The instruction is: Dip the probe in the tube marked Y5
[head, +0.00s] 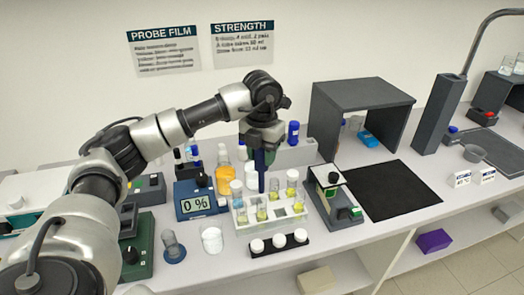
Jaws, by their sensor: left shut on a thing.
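My left gripper (261,146) is shut on the dark blue probe (261,176) and holds it upright, pointing down. The probe's lower end is over the back part of the white tube rack (289,224), among the tubes. I cannot tell whether its tip is inside a tube or just behind or above one. The rack holds several clear tubes, some with yellow liquid (261,214) and some with white caps. No tube marking is readable, so I cannot tell which one is Y5. My right gripper is not in view.
A blue meter (195,205) reading "0 %" stands left of the rack. A black strip with white-capped vials (279,243) lies in front. A dark boxy instrument (333,195) stands close on the right, then a black mat (388,190). An orange-filled bottle (226,178) is behind.

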